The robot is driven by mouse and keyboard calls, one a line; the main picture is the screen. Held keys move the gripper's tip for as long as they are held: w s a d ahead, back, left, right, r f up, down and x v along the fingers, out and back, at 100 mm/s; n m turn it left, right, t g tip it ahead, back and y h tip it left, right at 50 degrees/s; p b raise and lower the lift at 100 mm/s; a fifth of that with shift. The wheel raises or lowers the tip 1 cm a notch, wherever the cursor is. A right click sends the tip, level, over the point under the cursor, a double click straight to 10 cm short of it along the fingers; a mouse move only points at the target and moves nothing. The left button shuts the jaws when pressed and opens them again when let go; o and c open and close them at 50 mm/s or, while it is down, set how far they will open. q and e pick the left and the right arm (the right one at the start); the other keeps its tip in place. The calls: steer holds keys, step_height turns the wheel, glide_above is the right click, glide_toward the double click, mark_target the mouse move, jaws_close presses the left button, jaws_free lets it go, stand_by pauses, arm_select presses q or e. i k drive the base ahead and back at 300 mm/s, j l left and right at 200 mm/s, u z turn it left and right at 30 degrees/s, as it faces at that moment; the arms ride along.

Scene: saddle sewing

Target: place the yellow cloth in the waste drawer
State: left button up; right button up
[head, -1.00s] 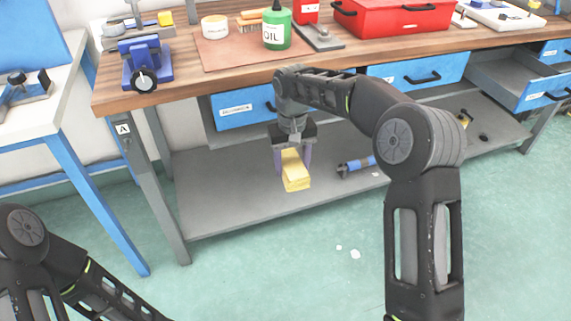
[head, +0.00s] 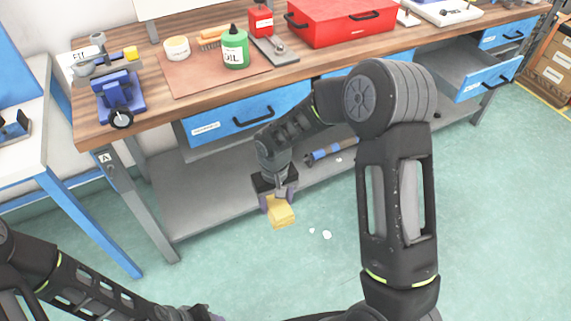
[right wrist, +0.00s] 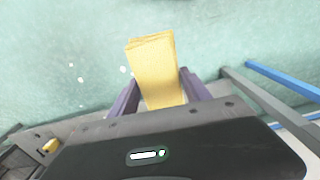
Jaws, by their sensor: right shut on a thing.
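The yellow cloth (head: 280,213) is folded into a flat block. My right gripper (head: 279,207) is shut on it and holds it in front of the bench's lower shelf, above the floor. In the right wrist view the cloth (right wrist: 155,72) sticks out between the two purple fingers of the gripper (right wrist: 160,95). One drawer (head: 470,72) at the right of the bench is pulled open; I cannot read its label. My left arm is at the lower left, and its gripper is at most partly in view at the bottom edge.
The wooden bench top (head: 300,62) carries a blue vise (head: 118,98), a green oil bottle (head: 235,48) and a red toolbox (head: 340,20). A closed blue drawer (head: 230,122) is under its left part. White scraps (head: 326,234) lie on the otherwise clear floor.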

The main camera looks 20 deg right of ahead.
mark_target(455, 69)
steer(key=l+u, duration=0.1)
steer(key=l, duration=0.55)
steer(key=k+l+u, duration=0.1)
steer(key=l, duration=0.55)
steer(key=k+l, duration=0.15)
steer(key=l, duration=0.45)
steer(key=k+l+u, duration=0.15)
steer(key=l, duration=0.5)
steer(key=k+l+u, duration=0.1)
steer(key=l, duration=0.55)
steer(key=k+l+u, duration=0.1)
steer(key=l, duration=0.5)
steer(key=k+l, duration=0.25)
steer(key=l, duration=0.35)
steer(key=k+l+u, duration=0.15)
steer(key=l, duration=0.45)
